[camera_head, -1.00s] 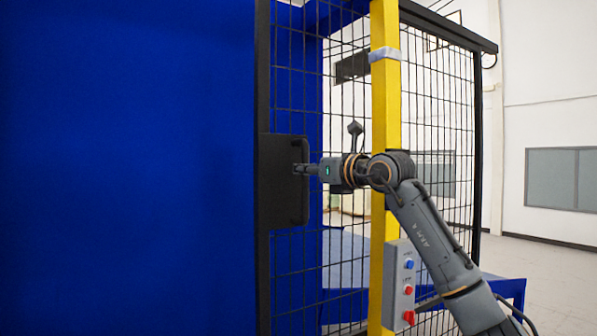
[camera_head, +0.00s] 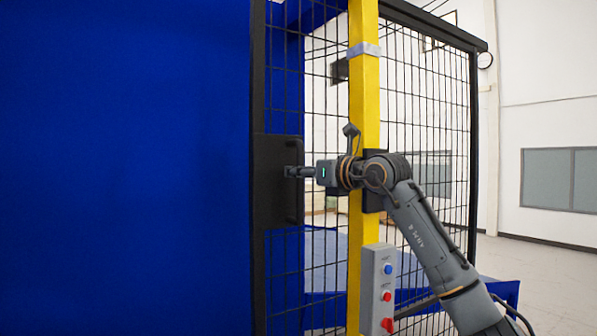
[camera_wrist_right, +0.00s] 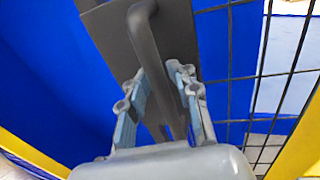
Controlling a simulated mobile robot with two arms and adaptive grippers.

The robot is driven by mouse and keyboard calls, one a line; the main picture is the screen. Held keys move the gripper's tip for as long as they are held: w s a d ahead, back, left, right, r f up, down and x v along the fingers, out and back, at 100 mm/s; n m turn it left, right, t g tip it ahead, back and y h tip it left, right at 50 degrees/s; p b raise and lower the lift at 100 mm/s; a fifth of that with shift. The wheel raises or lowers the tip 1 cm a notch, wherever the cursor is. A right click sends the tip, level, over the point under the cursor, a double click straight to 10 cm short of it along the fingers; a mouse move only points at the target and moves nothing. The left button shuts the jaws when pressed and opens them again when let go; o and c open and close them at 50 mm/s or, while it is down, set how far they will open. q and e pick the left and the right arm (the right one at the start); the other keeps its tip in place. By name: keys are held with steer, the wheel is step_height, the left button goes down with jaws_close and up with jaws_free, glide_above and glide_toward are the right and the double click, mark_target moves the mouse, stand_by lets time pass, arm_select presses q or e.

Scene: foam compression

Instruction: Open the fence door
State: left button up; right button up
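The fence door is a black-framed wire mesh panel with a dark lock plate (camera_head: 271,190) on its left side. A dark bar handle (camera_head: 294,208) stands upright on the plate. My right gripper (camera_head: 291,172) reaches the handle from the right. Exact finger contact is partly hidden by the viewing angle. My left gripper is not in view.
A yellow post (camera_head: 363,110) stands behind my right wrist, with a grey button box (camera_head: 378,285) low on it. A large blue panel (camera_head: 120,170) fills the left. A blue table (camera_head: 325,250) shows through the mesh. Open floor (camera_head: 540,285) lies at the right.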

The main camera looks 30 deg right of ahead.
steer(key=shift+s+r, duration=0.25)
steer(key=shift+s, duration=0.15)
steer(key=v, duration=1.2)
steer(key=shift+d, duration=0.1)
